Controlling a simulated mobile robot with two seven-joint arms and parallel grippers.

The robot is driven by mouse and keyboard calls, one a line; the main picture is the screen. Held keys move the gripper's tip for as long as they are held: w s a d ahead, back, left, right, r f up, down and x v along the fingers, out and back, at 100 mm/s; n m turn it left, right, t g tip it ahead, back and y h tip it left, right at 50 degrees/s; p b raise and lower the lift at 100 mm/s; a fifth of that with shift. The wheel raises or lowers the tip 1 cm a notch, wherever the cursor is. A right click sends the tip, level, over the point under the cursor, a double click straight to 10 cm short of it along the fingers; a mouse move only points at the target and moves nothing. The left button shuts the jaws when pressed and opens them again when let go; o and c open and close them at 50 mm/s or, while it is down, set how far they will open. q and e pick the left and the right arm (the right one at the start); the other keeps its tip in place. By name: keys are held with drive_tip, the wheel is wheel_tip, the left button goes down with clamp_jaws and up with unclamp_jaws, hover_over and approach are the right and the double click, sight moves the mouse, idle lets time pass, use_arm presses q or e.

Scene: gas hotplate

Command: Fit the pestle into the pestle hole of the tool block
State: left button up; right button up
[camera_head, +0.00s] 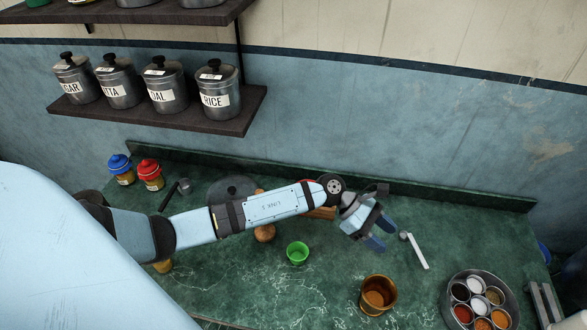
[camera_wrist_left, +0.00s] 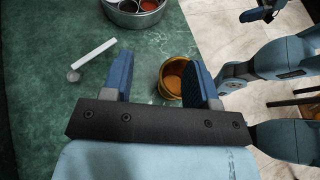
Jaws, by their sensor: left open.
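A white rod with a round grey end, which looks like the pestle (camera_head: 415,249), lies on the green counter just right of my left gripper (camera_head: 378,231). It also shows in the left wrist view (camera_wrist_left: 95,58), left of the fingers. My left gripper is open and empty, apart from the rod. A brown wooden piece (camera_head: 322,213), possibly part of the tool block, shows behind my left arm. The arm hides most of it, and I cannot see any hole. Part of my right gripper (camera_wrist_left: 262,13) shows at the wrist view's top right; its jaws are unclear.
A brass cup (camera_head: 390,297) and a green bowl (camera_head: 297,253) stand in front. A round spice tin (camera_head: 453,310) is at the right. Red and blue lidded jars and a black-handled ladle (camera_head: 167,198) are at left. The back right counter is clear.

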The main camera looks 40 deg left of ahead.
use_arm(q)
drive_tip(key=s+d+r+n+t+h, duration=0.2)
drive_tip(key=s+r+n+t+h, duration=0.15)
drive_tip(key=n+t, duration=0.6)
drive_tip(key=s+a+f+m+y, duration=0.6)
drive_tip(key=s+m, duration=0.3)
drive_tip(key=m, duration=0.6)
drive_tip(key=s+a+f+m+y, duration=0.6)
drive_tip(key=s+f+m+y, duration=0.2)
drive_tip(key=m, duration=0.7)
drive_tip(key=shift+s+a+f+t, duration=0.35)
drive_tip(key=shift+s+a+f, duration=0.05)
drive_tip(key=shift+f, duration=0.35)
drive_tip(key=shift+m, duration=0.25)
